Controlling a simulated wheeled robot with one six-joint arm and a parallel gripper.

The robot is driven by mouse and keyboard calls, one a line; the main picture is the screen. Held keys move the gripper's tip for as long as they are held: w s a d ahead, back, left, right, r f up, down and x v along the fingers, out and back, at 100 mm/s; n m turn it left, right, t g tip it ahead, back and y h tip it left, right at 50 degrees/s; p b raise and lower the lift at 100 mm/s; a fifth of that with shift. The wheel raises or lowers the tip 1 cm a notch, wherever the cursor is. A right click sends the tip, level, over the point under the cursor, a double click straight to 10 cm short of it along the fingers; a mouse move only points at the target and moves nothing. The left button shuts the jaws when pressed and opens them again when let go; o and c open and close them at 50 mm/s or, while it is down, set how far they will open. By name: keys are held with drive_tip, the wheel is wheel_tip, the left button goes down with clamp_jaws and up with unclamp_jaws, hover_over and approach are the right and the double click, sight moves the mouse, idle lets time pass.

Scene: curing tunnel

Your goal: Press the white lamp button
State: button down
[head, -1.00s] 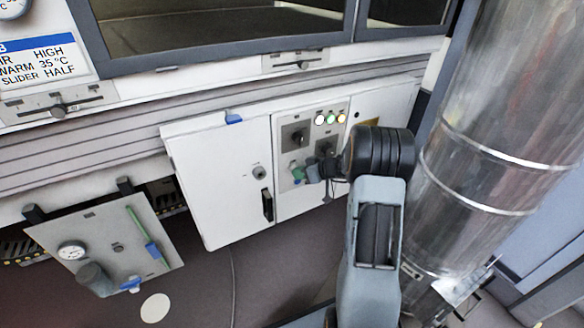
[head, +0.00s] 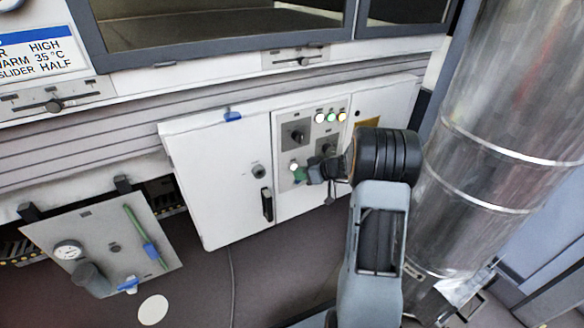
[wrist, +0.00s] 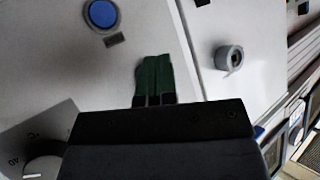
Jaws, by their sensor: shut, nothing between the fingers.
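A bright white round button (head: 294,166) shows on the grey control panel (head: 287,116), left of the lower knob. My gripper (head: 300,176), with green fingertips, is just below and right of it in the head view. I cannot tell whether they touch. In the wrist view the two green fingers (wrist: 154,62) are together with nothing between them, and no white button shows there. A blue round button (wrist: 102,14) with a small dark label lies beyond the fingertips on the panel.
Several small lit lamps (head: 331,117) sit at the panel's top. A knob (head: 296,135) is below them. A white door (head: 220,185) with a lock (head: 258,171) and black handle (head: 267,204) is to the left. A numbered dial (wrist: 42,168) is near the gripper.

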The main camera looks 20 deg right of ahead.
drive_tip(key=shift+s+d+b, duration=0.2)
drive_tip(key=shift+s+b, duration=0.9)
drive_tip(key=shift+s, duration=0.4)
drive_tip(key=shift+s+d+b, duration=0.15)
drive_tip(key=shift+s+b, duration=0.9)
drive_tip(key=shift+s, duration=0.4)
drive_tip(key=s+a+r+m+g+h+p, duration=0.1)
drive_tip(key=s+r+p, duration=0.5)
drive_tip(key=r+p, duration=0.8)
drive_tip(key=s+a+r+m+g+h+p, duration=0.2)
drive_tip(key=s+a+r+p, duration=0.4)
drive_tip(key=r+p, duration=0.7)
drive_tip(key=s+a+r+m+g+h+p, duration=0.2)
drive_tip(key=s+r+p, duration=0.5)
drive_tip(key=r+p, duration=0.7)
wheel_tip(320, 180, up, 5)
drive_tip(key=a+m+h, duration=0.1)
drive_tip(key=a+h, duration=0.1)
drive_tip(key=h, duration=0.1)
drive_tip(key=shift+a+h+p, duration=0.3)
drive_tip(key=shift+a+p, duration=0.05)
drive_tip(key=shift+a, duration=0.05)
